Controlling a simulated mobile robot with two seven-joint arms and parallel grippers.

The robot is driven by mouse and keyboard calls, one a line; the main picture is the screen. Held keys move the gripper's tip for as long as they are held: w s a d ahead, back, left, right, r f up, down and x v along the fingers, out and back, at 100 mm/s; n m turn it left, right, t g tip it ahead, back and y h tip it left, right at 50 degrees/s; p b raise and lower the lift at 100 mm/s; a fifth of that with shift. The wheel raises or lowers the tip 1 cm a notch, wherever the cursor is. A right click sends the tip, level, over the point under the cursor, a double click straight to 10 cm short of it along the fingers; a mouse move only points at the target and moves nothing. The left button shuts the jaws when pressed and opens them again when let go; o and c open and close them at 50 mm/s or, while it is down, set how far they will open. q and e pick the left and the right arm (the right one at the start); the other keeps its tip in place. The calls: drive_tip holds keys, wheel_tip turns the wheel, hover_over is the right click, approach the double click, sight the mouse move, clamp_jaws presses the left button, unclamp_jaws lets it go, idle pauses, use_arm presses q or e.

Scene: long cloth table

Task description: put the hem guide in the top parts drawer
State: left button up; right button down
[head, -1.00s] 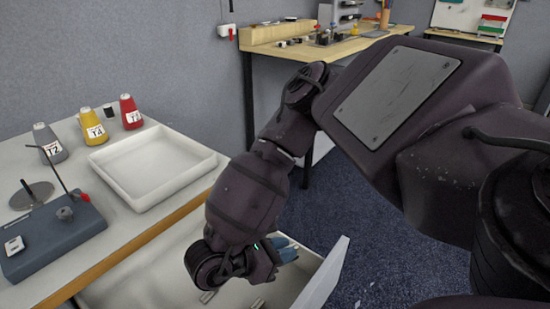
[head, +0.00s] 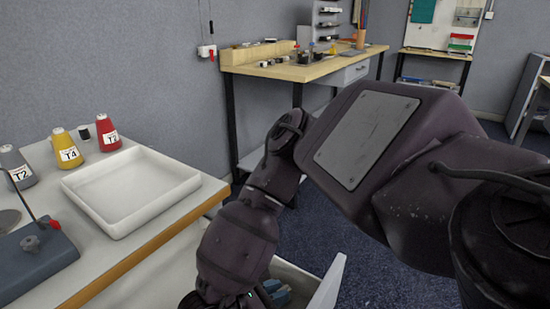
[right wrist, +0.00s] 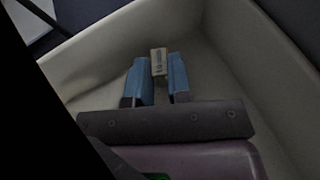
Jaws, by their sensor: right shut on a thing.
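The hem guide (right wrist: 159,60) is a small pale block with dark markings in the right wrist view. My right gripper (right wrist: 157,80) is shut on it, with the block between its blue fingertips. The gripper and block are inside the open, pale drawer (right wrist: 265,70), between its walls. In the head view the drawer's front panel (head: 329,282) shows beside my right gripper (head: 276,292) at the bottom edge, and the hem guide is hidden there. Whether the block touches the drawer floor I cannot tell. My left gripper is not in view.
A white tray (head: 122,225) sits on the table (head: 165,235) above the drawer. Several thread cones, including a yellow one (head: 66,148) and a red one (head: 107,133), stand behind it. A grey-blue device (head: 35,262) lies at left. A wooden workbench (head: 300,72) stands farther back.

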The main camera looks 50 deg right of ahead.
drive_tip(key=shift+f, duration=0.2)
drive_tip(key=c, duration=1.1)
unclamp_jaws()
drive_tip(key=shift+o, duration=0.2)
drive_tip(key=shift+r, duration=0.1)
drive_tip(key=shift+w+a+r, duration=0.1)
drive_tip(key=shift+a+r, duration=0.1)
drive_tip(key=shift+r, duration=0.1)
drive_tip(key=p+v, duration=0.2)
drive_tip(key=v, duration=0.9)
drive_tip(key=shift+a+p, duration=0.3)
